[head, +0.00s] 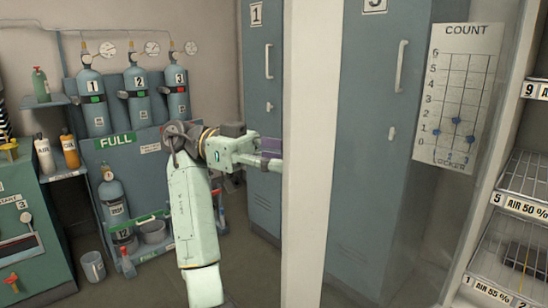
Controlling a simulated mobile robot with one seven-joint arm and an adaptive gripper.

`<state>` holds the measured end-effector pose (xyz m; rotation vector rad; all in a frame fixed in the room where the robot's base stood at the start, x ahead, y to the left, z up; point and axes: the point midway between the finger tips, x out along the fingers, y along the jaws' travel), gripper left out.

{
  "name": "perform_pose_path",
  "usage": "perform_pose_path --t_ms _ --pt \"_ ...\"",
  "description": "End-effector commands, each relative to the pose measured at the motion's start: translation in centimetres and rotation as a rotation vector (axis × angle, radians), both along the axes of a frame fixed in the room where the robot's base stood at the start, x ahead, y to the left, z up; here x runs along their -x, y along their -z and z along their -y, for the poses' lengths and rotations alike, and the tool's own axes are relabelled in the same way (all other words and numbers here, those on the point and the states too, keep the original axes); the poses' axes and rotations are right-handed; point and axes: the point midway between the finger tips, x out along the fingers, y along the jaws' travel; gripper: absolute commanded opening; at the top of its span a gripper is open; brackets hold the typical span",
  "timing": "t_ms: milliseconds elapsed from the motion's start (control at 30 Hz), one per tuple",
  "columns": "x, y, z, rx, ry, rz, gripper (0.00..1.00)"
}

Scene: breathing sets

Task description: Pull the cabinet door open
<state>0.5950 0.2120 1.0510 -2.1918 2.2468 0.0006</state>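My pale green gripper (272,155) is in the middle of the view, pointing right. Its fingertips reach the left edge of a tall white upright panel (306,150) and are partly hidden there. I cannot tell whether they touch it or pass behind it. A dark purple part shows at the fingers; their gap is not clear. Behind stand blue-grey locker doors: one marked 1 (258,60) with a white handle (269,62), and another (365,130) right of the panel with a white handle (401,66). Both these doors look shut. The panel hides what lies between them.
A blue-grey rack (135,165) with numbered cylinders and a FULL sign stands at left. A grey bucket (92,267) is on the floor. A COUNT chart (459,95) hangs at right, beside wire shelves (522,180). Some floor shows at lower left.

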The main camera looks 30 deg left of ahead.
Motion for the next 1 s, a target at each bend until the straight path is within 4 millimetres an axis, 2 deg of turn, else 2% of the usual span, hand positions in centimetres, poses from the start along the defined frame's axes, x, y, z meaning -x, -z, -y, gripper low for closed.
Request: perform_pose_path --t_ms 400,1000 --pt "0.0 0.0 -5.1 0.003 -0.013 -0.008 0.33" --pt "-0.1 0.0 -7.1 0.005 -0.007 -0.002 0.33"
